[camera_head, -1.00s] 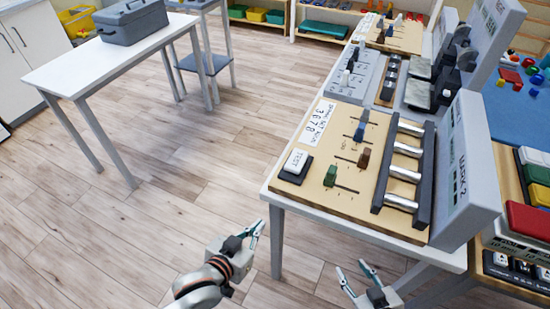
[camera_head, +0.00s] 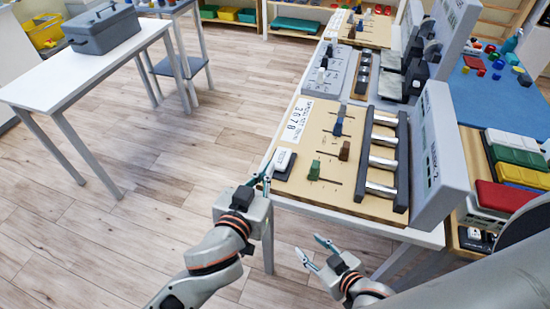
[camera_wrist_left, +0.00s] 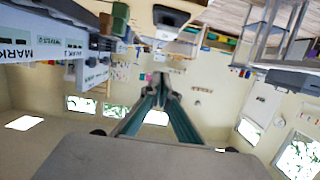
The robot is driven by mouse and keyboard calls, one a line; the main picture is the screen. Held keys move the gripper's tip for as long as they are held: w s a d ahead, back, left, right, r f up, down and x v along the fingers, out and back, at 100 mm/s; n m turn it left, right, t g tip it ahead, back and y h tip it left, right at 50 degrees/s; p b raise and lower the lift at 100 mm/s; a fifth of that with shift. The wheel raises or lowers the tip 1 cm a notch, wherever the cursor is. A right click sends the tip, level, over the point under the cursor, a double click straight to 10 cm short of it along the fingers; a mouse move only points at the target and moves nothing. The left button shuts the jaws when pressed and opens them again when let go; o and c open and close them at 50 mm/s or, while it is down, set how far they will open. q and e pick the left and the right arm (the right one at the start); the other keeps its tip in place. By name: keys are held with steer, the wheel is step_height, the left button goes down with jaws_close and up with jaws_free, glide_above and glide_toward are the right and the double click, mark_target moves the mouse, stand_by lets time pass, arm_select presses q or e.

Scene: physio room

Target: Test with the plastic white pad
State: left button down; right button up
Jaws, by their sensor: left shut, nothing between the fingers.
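The plastic white pad (camera_head: 283,160), marked TEST, sits on a dark base at the near left corner of a tan slider panel (camera_head: 318,195). My left gripper (camera_head: 268,176) is shut and empty, just left of the pad at the table edge. In the head view its tips overlap the pad's near left side, and I cannot tell whether they touch. In the left wrist view the pad (camera_wrist_left: 172,15) shows beyond the shut fingers (camera_wrist_left: 161,80), apart from them in the picture. My right gripper (camera_head: 307,244) is open and empty in front of the table.
Green (camera_head: 314,171), brown (camera_head: 344,150) and blue (camera_head: 338,127) slider knobs stand right of the pad. Metal bars and a tall grey MARK-2 box (camera_head: 430,150) stand further right. A white table with a grey case (camera_head: 101,30) is at the left; the floor between is clear.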

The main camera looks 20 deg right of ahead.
arm_select(q)
glide_above(279, 164)
steer(key=shift+s+a+f, duration=0.15)
steer(key=shift+f, duration=0.4)
steer(key=shift+s+a+f, duration=0.1)
steer(key=shift+f, duration=0.4)
steer(key=f, duration=0.3)
steer(key=shift+w+d+f, duration=0.1)
steer(key=shift+w+d, duration=0.1)
steer(key=shift+w, duration=0.05)
steer(key=shift+f+b, duration=0.3)
steer(key=shift+f, duration=0.3)
